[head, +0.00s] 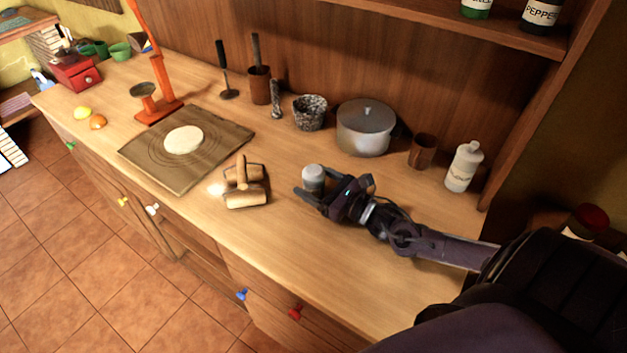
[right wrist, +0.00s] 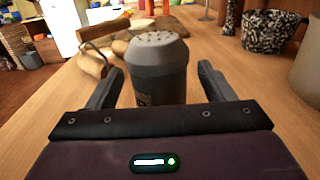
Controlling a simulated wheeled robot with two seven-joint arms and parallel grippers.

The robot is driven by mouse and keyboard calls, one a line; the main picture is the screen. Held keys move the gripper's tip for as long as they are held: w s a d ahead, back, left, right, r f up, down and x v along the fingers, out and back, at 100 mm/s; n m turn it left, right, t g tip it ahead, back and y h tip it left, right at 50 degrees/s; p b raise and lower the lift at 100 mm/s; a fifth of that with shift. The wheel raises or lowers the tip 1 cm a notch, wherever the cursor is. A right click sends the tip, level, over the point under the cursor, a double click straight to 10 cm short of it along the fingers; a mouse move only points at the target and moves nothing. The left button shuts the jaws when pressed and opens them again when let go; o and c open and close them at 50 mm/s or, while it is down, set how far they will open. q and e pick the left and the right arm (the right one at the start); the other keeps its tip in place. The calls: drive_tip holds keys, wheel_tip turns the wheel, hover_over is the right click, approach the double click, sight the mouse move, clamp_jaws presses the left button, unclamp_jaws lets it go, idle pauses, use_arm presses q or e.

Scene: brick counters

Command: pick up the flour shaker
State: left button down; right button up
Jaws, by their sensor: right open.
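The flour shaker (head: 313,177) stands upright on the wooden counter, a small grey cylinder with a lighter top. In the right wrist view the shaker (right wrist: 157,62) has a domed top with small holes and a dark label low on its side. My right gripper (head: 309,194) is open at the shaker, with one finger on each side of it. In the right wrist view the gripper (right wrist: 157,88) shows gaps between both fingers and the shaker. The shaker's lower part is hidden behind the gripper. My left gripper is not in view.
A wooden rolling tool (head: 246,188) lies left of the shaker. A board with dough (head: 183,140) is farther left. A grey pot (head: 366,128), a brown cup (head: 423,152) and a white bottle (head: 463,167) stand behind and right. The counter's front strip is clear.

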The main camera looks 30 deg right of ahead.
drive_tip(key=shift+w+a, duration=0.1)
drive_tip(key=shift+w, duration=0.05)
drive_tip(key=c, duration=1.1)
